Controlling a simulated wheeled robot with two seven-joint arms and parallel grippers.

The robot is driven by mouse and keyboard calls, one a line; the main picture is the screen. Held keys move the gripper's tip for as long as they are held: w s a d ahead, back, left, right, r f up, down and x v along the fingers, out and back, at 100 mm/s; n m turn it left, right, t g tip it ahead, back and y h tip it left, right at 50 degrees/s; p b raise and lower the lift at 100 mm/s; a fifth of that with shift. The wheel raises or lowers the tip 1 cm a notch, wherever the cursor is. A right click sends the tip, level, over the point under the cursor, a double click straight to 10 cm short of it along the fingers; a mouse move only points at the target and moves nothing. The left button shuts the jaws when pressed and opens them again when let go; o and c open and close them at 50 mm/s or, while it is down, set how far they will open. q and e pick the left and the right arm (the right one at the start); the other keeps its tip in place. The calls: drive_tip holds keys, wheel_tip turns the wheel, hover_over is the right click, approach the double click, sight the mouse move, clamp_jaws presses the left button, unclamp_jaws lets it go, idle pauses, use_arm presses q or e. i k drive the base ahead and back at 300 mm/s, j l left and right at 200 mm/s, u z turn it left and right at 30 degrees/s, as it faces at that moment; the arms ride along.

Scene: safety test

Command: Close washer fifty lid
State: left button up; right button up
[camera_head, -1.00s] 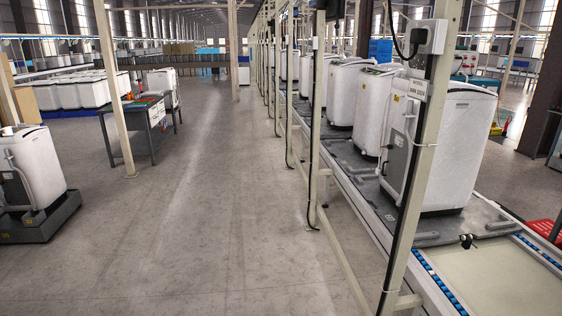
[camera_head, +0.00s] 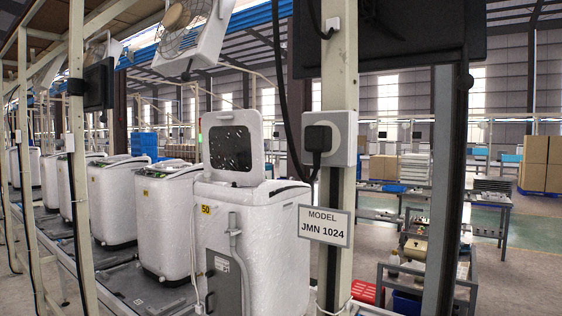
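The washer with a yellow "50" label (camera_head: 246,236) stands upright on the conveyor line near the picture's middle. It is white, with a grey panel and a hose on its near side. Its lid (camera_head: 233,146) is open and stands up, with a dark window in it. The top opening is hidden from this height. Neither of my grippers shows in the head view.
More white washers (camera_head: 164,215) line the conveyor to the left. A fan (camera_head: 190,35) hangs above. A cart (camera_head: 425,260) stands at right.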

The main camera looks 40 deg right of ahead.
sight(233, 146)
drive_tip(key=z, duration=1.55)
drive_tip(key=i+j+z, duration=0.15)
drive_tip(key=j+z, duration=0.6)
drive_tip(key=i+j+z, duration=0.1)
drive_tip(key=j+z, duration=0.7)
drive_tip(key=l, duration=0.1)
